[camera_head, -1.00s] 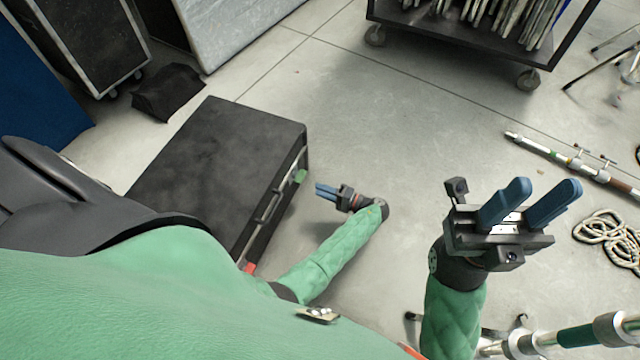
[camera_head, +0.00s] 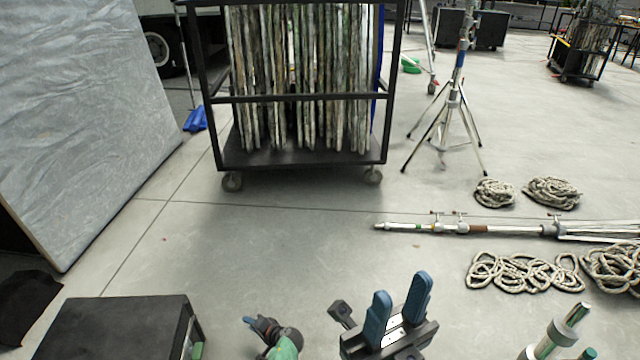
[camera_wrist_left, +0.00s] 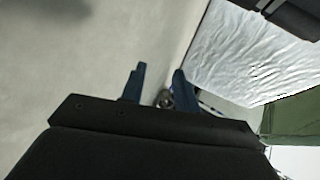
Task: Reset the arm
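My left gripper (camera_head: 258,323) is low in the head view, to the right of a black case, with nothing seen between its blue fingers. In the left wrist view its two fingers (camera_wrist_left: 158,85) stand apart with an empty gap. My right gripper (camera_head: 401,298) is at the bottom centre of the head view. Its blue fingers point up and stand apart, with nothing between them. Most of both arms is below the head view's edge.
The black case (camera_head: 120,325) lies at lower left. A wheeled cart (camera_head: 300,165) with upright panels stands ahead. A tripod stand (camera_head: 455,105), a long pole (camera_head: 480,228) and coiled ropes (camera_head: 520,272) are on the right. The middle floor is clear.

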